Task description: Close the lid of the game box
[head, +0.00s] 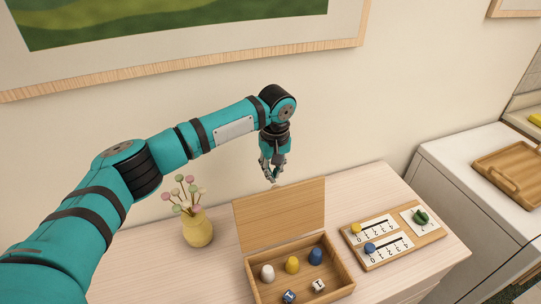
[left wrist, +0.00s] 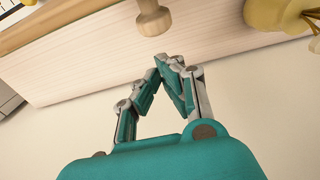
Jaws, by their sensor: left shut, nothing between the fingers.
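The wooden game box (head: 349,289) stands on the pale dresser, holding white, yellow and blue pieces and two dice. Its lid (head: 280,214) is open, standing up at the back of the box. In the left wrist view the lid (left wrist: 90,22) shows edge-on with a round wooden knob (left wrist: 153,20) on its back face. My left gripper (head: 273,178) points down just above the lid's top edge, shut and empty. In the left wrist view its closed fingertips (left wrist: 166,62) are below the knob in the picture, apart from it. My right gripper is not in view.
A yellow vase with flowers (head: 197,230) stands left of the box. A wooden score board (head: 400,247) with pegs lies to the right. The wall is close behind the dresser (head: 165,265). A white cabinet (head: 462,150) with a wooden tray stands further right.

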